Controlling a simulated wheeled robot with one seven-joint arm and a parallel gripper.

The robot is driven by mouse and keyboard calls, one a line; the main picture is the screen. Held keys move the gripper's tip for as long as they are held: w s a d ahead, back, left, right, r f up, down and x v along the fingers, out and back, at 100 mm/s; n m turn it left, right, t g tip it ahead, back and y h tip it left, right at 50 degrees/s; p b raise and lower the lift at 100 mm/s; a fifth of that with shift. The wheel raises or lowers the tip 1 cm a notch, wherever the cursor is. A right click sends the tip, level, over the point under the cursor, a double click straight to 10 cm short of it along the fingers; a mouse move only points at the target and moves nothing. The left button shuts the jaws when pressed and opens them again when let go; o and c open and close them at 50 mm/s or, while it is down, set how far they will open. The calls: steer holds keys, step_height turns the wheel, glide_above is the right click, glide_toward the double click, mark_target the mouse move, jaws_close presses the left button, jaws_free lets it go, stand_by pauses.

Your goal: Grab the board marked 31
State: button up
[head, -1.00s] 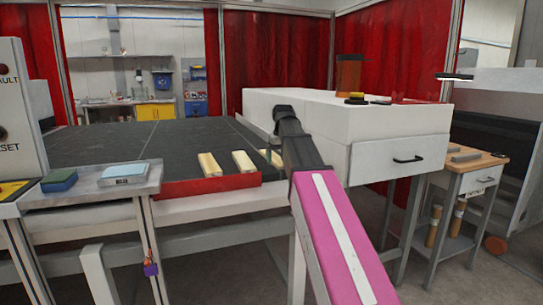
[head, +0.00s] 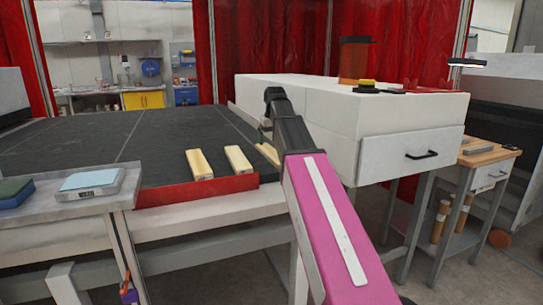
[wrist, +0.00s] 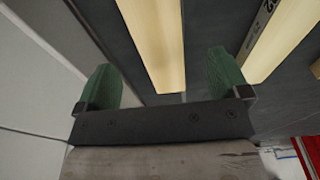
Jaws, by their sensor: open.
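Several light wooden boards lie on the dark table top: a left one (head: 199,164), a middle one (head: 238,159) and a right one (head: 267,154), partly hidden by my arm. In the wrist view, one board (wrist: 155,42) runs between the fingers of my gripper (wrist: 165,78), with no mark visible on its face. A second board (wrist: 283,38) lies to the right, outside the fingers, with a dark printed mark on its side that seems to include a 2. I cannot read 31 on any board. My gripper is open, green pads apart, with nothing held.
A red strip (head: 195,191) edges the table front. A grey side shelf (head: 60,208) with a scale (head: 90,183) is at left. The dark table top (head: 95,140) is clear behind the boards.

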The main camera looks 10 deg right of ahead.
mark_target(272, 153)
steer(key=shift+w+f, duration=0.2)
steer(key=shift+f, duration=0.75)
steer(key=shift+w+f, duration=0.25)
steer(key=shift+f, duration=0.75)
steer(key=shift+w+f, duration=0.2)
steer(key=shift+f, duration=0.75)
steer(key=c, duration=1.1)
steer(key=shift+r, duration=0.2)
